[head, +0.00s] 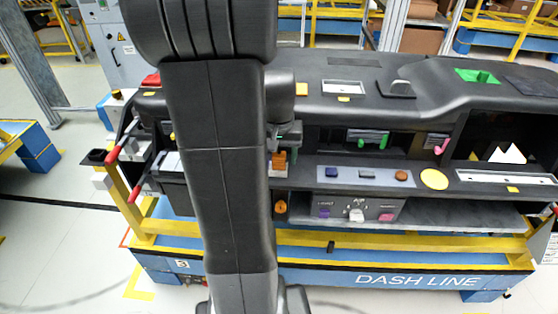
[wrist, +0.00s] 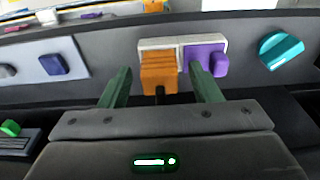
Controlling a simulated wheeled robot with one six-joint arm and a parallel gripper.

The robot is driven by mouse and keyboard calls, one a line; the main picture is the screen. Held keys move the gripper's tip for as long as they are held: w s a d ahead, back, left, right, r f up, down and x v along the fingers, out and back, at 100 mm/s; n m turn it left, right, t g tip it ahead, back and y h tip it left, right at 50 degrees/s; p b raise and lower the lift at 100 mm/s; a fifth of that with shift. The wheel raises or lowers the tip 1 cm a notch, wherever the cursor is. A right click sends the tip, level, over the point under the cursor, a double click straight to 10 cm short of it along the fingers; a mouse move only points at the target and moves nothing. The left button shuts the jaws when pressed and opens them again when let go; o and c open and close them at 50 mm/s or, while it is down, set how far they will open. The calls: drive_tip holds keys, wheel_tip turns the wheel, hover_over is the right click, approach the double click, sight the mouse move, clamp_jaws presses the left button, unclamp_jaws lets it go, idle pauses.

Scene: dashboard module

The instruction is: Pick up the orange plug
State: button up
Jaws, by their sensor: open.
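The orange plug (wrist: 158,70) sits on a pale socket plate (wrist: 160,43) on the grey panel in the wrist view. A purple plug (wrist: 207,56) is right beside it on the same plate. My gripper (wrist: 157,82) is open and empty, with one green finger on each side of the orange plug in the picture. The right finger overlaps the purple plug in the picture; I cannot tell whether they touch. In the head view, an orange piece (head: 279,161) shows just right of my arm, which hides much around it.
A teal knob (wrist: 281,50) is right of the plugs. A blue block (wrist: 53,65) sits on a light plate at left. In the head view, the dashboard has an upper ledge (head: 330,62) and open recesses, with a yellow disc (head: 434,179) at right.

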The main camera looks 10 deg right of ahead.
drive_tip(key=shift+f, duration=0.25)
drive_tip(key=c, duration=1.2)
wheel_tip(320, 180, up, 10)
drive_tip(key=shift+f+b, duration=0.1)
drive_tip(key=shift+b, duration=0.25)
wheel_tip(320, 180, up, 4)
drive_tip(key=p, duration=0.4)
hover_over(279, 153)
drive_tip(key=shift+s, duration=0.15)
drive_tip(key=shift+b, duration=0.3)
